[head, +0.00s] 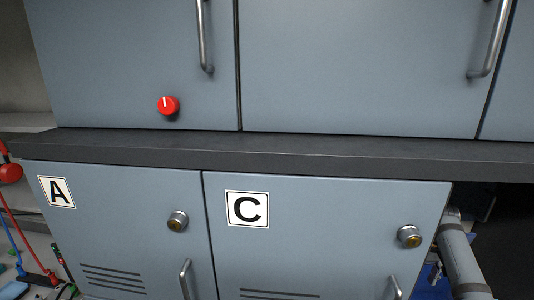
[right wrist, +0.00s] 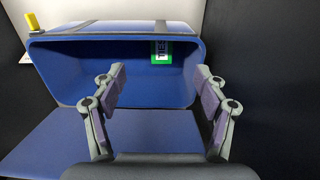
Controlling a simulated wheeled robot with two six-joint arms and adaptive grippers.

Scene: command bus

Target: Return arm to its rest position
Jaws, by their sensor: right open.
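My right gripper (right wrist: 158,95) is open and empty in the right wrist view, its two fingers spread apart. It faces a blue open-fronted bin or seat-like shape (right wrist: 70,72). A green-framed label (right wrist: 161,51) shows inside it, between the fingers. A part of my arm may show at the lower right of the head view, but no gripper is visible there. My left gripper is not in any view.
In the head view, a dark counter ledge (head: 300,152) runs below upper cabinets (head: 350,60) with a red knob (head: 168,105). Below are lockers A (head: 130,215) and C (head: 320,225), both shut. Cables and tools (head: 40,265) lie at lower left. Dark walls (right wrist: 265,90) flank the right gripper.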

